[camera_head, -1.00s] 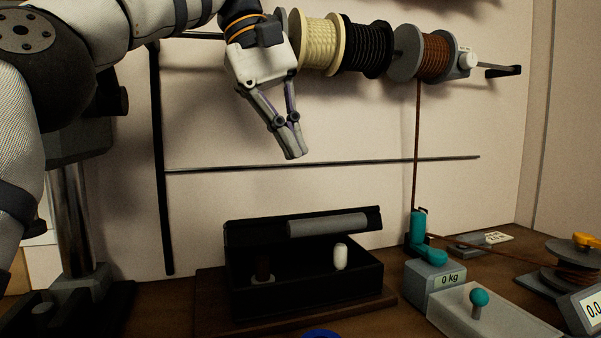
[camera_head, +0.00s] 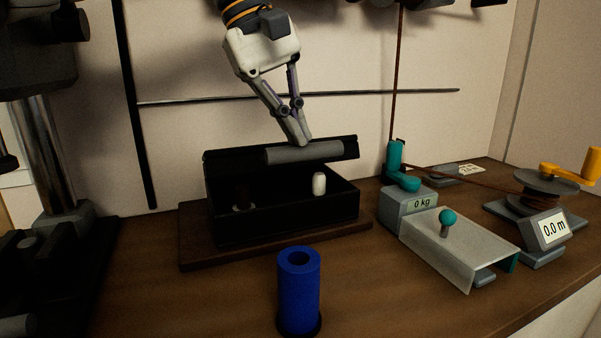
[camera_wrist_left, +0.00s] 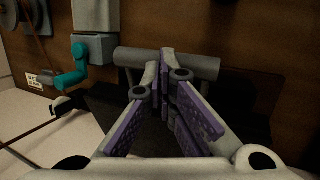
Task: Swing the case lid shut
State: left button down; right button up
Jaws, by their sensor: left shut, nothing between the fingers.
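The black case (camera_head: 285,222) stands on a brown board on the bench. Its lid (camera_head: 232,159) stands raised at the back, with a grey cylindrical bar (camera_head: 305,153) along it. Inside the case are a white capsule-shaped piece (camera_head: 319,184) and a dark cylinder on a light base (camera_head: 242,196). My left gripper (camera_head: 301,142) is shut and empty, pointing down, with its fingertips at the top of the lid by the grey bar; I cannot tell whether they touch. In the left wrist view the closed fingers (camera_wrist_left: 165,75) overlap the grey bar (camera_wrist_left: 200,66). My right gripper is not in view.
A blue hollow cylinder (camera_head: 298,290) stands in front of the case. A thin rail (camera_head: 200,99) runs along the wall.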

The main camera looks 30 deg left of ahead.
pick_arm(q)
notch_tip(320, 180, down, 7)
jog(key=s+d, duration=0.1)
jog(key=shift+s+d+r, duration=0.15)
dwell(0.6)
